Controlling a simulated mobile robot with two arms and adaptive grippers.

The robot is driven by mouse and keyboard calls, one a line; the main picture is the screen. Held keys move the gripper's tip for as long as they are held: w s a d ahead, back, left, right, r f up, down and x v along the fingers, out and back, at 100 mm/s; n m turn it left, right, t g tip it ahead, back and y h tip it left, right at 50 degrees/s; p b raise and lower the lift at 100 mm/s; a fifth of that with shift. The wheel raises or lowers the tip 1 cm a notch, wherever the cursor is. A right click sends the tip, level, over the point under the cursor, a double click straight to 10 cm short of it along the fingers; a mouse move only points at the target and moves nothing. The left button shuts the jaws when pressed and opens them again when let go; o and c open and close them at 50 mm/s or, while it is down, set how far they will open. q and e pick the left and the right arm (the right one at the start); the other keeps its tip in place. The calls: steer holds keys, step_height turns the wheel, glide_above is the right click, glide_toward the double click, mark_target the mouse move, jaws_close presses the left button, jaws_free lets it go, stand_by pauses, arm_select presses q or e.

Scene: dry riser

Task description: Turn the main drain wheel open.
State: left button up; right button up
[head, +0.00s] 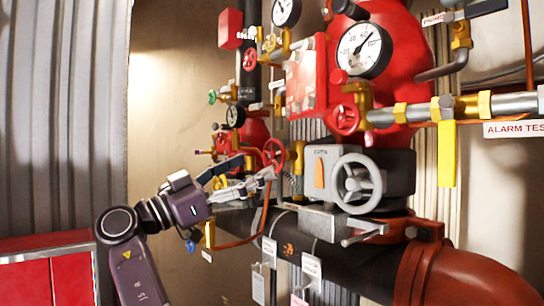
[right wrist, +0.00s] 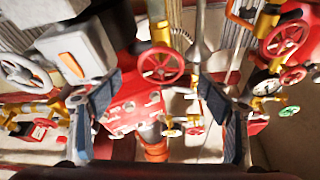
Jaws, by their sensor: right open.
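A red handwheel (head: 275,153) on a brass valve stands just beyond my right gripper (head: 257,167) in the head view. In the right wrist view, a red spoked wheel (right wrist: 160,65) lies between the open fingertips of my right gripper (right wrist: 158,88), seemingly the same wheel. The fingers are apart and hold nothing. I cannot tell whether they touch the rim. No readable label shows which wheel is the main drain. My left gripper is out of view.
A large grey handwheel (head: 358,183) on a grey box is to the right. Another red wheel (head: 344,119) and a pressure gauge (head: 365,50) are above it. A thick black pipe (head: 340,262) runs below. A red cabinet (head: 50,275) stands at lower left.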

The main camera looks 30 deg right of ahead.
mark_target(270, 160)
steer(key=p+x, duration=0.1)
steer(key=x, duration=0.3)
steer(key=shift+d+p, duration=0.25)
steer(key=shift+p, duration=0.05)
steer(key=shift+p+x, duration=0.3)
steer(key=shift+x, duration=0.85)
steer(key=shift+w+f, duration=0.1)
steer(key=shift+w, duration=0.05)
steer(key=c, duration=1.2)
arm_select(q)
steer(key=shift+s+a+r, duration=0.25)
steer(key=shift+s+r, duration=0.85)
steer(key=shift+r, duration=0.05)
arm_select(e)
steer(key=shift+o, duration=0.2)
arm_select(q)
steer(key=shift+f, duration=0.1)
arm_select(e)
steer(key=shift+n, duration=0.3)
